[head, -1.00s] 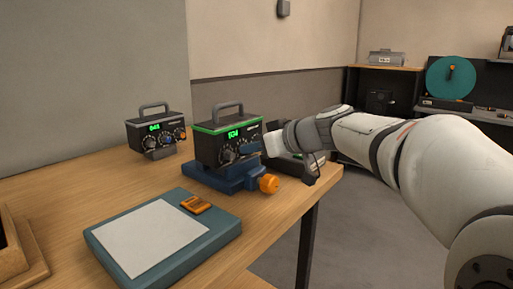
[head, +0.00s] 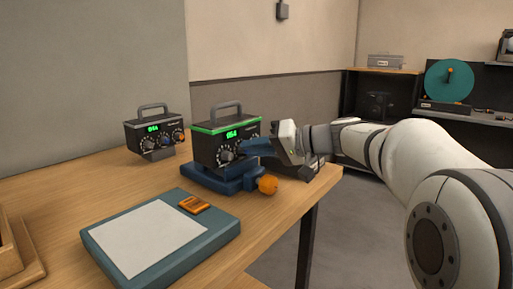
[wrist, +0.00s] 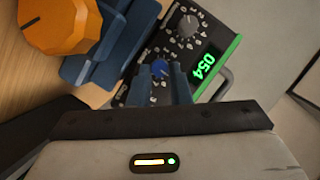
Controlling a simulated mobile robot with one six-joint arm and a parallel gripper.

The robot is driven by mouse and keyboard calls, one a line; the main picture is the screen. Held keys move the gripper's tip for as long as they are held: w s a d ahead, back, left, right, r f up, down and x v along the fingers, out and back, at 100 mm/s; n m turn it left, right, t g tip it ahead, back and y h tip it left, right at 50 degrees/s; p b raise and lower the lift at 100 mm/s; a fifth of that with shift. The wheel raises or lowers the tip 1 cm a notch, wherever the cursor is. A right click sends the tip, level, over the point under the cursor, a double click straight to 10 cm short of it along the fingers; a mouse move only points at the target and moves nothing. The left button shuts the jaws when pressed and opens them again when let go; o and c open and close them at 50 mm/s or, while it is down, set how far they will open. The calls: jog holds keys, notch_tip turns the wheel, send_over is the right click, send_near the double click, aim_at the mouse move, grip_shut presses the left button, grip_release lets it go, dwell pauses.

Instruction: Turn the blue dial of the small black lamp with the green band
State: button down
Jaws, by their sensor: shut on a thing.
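The small black lamp (head: 205,152) with the green band (head: 208,130) stands on a blue base in the head view, with a grey handle on top and green digits on its face. In the wrist view the lamp's face (wrist: 218,35) shows a grey dial (wrist: 187,25), the blue dial (wrist: 160,68) and a display reading 054. My gripper (wrist: 162,75) has its two blue fingers on either side of the blue dial and is shut on it. In the head view my gripper (head: 243,149) reaches the face from the right and hides the blue dial.
The blue base (head: 205,180) has an orange knob (head: 268,185) near the table's right edge. A second black lamp (head: 140,137) without a green band stands to the left. A teal pad (head: 215,225) lies in front.

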jog(key=m, duration=0.1)
jog(key=m+y, duration=0.1)
jog(key=m, duration=0.1)
jog(key=m+y, duration=0.1)
jog(key=shift+w+d+f+m+p, duration=0.1)
jog(key=shift+f+m+p, duration=0.2)
jog(key=shift+p, duration=0.1)
jog(key=shift+y, duration=0.3)
jog(key=c, duration=1.3)
grip_release()
jog(key=shift+c, duration=0.2)
jog(key=p+v, duration=0.2)
jog(key=v, duration=0.5)
jog(key=shift+d, duration=0.4)
